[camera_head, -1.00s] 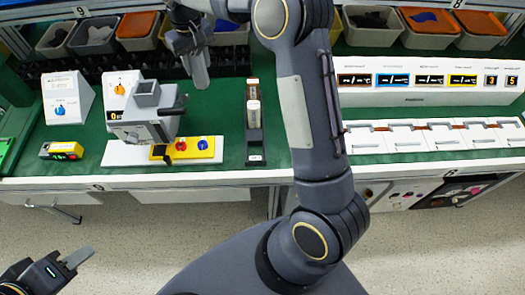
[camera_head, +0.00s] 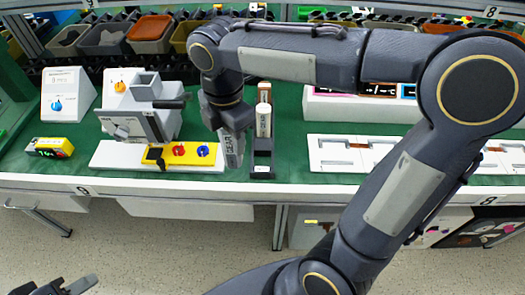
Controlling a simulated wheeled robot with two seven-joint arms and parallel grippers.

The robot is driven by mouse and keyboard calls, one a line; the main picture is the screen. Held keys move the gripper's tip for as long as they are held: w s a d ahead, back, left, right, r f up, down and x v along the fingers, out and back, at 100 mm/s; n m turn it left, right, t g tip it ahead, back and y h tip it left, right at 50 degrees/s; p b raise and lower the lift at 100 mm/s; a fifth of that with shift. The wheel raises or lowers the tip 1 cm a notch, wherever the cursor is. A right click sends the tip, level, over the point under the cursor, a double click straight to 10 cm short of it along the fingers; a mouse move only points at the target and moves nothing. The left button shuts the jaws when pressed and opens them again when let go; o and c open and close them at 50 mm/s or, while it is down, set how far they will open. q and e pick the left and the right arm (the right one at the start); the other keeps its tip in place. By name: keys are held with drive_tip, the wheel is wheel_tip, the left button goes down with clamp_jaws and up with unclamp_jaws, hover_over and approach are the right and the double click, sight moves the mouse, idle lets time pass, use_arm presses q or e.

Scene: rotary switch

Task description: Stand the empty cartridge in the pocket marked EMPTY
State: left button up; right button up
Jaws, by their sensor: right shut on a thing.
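My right gripper (camera_head: 232,148) points down above the green bench, just left of a narrow black holder (camera_head: 262,172). It is shut on a slim light-grey piece with dark lettering, apparently a cartridge (camera_head: 233,152), mostly hidden by the jaws. Another cartridge (camera_head: 264,120), white and tan, stands in the rear part of the holder. The holder's front part looks bare, with a small white label at its near end; I cannot read the label. My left gripper (camera_head: 78,286) shows only partly at the bottom left, away from the bench; its opening is unclear.
A grey machine (camera_head: 140,115) with a hopper and side lever stands left on a white base. Its yellow panel (camera_head: 190,156) has red and blue knobs. White trays (camera_head: 335,153) lie to the right, partly behind my arm. Bins (camera_head: 150,33) line the back.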

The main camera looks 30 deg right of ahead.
drive_tip(key=w+d+f, duration=0.1)
drive_tip(key=d+f, duration=0.2)
drive_tip(key=w+d+f, duration=0.1)
drive_tip(key=d+f, duration=0.2)
drive_tip(key=f, duration=0.1)
drive_tip(key=w+d+f+b, duration=0.1)
drive_tip(key=d+f, duration=0.2)
drive_tip(key=shift+w+d+f, duration=0.15)
drive_tip(key=shift+d+f, duration=0.1)
drive_tip(key=shift+f, duration=0.35)
drive_tip(key=shift+f, duration=0.1)
drive_tip(key=shift+f, duration=0.15)
drive_tip(key=o, duration=1.1)
